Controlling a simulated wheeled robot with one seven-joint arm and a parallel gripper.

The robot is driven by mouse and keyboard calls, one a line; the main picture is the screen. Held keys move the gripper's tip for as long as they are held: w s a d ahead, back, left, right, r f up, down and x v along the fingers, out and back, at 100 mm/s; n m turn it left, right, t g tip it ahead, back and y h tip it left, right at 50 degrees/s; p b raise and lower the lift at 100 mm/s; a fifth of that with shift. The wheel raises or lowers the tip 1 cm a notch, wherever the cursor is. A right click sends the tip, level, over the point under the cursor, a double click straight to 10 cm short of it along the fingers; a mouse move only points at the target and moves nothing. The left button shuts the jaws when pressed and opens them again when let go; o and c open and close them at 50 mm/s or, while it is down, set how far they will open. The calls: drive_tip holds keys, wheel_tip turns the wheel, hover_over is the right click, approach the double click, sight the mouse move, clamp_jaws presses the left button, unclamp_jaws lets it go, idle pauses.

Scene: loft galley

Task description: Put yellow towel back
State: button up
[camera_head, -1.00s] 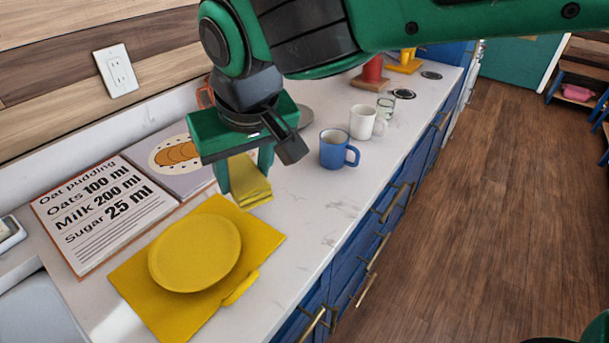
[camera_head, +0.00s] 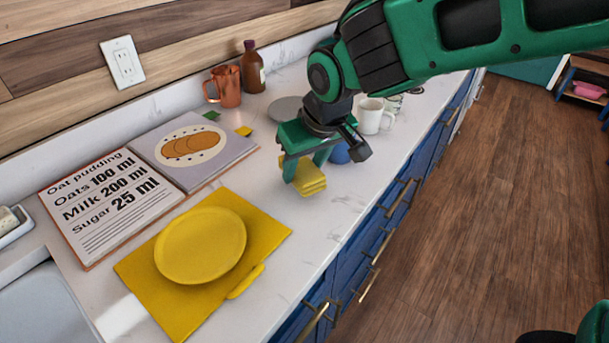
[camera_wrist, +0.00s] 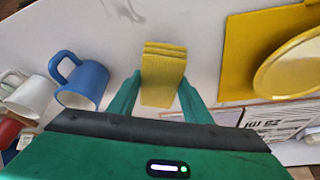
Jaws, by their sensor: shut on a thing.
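The yellow towel (camera_head: 308,180) is a small folded stack of cloth. My gripper (camera_head: 307,172) is shut on it, with one green finger on each side. The towel is close over the white counter, right of the recipe book; I cannot tell whether it touches the counter. In the wrist view the towel (camera_wrist: 163,75) sits between the two fingers (camera_wrist: 158,95), its layered folded edge facing away from the palm. The blue mug (camera_head: 339,153) is partly hidden behind my gripper in the head view; the wrist view shows it whole (camera_wrist: 82,82).
A yellow plate (camera_head: 200,245) lies on a yellow mat (camera_head: 262,235) at the front. An open recipe book (camera_head: 110,205) lies left. A copper mug (camera_head: 226,88), brown bottle (camera_head: 252,70) and grey disc (camera_head: 284,108) are behind. A white mug (camera_head: 370,116) stands behind right.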

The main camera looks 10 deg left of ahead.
sight(306, 171)
drive_tip(key=shift+f, duration=1.4)
drive_tip(key=shift+f, duration=0.1)
drive_tip(key=o, duration=1)
drive_tip(key=v, duration=1.2)
drive_tip(key=shift+d, duration=0.1)
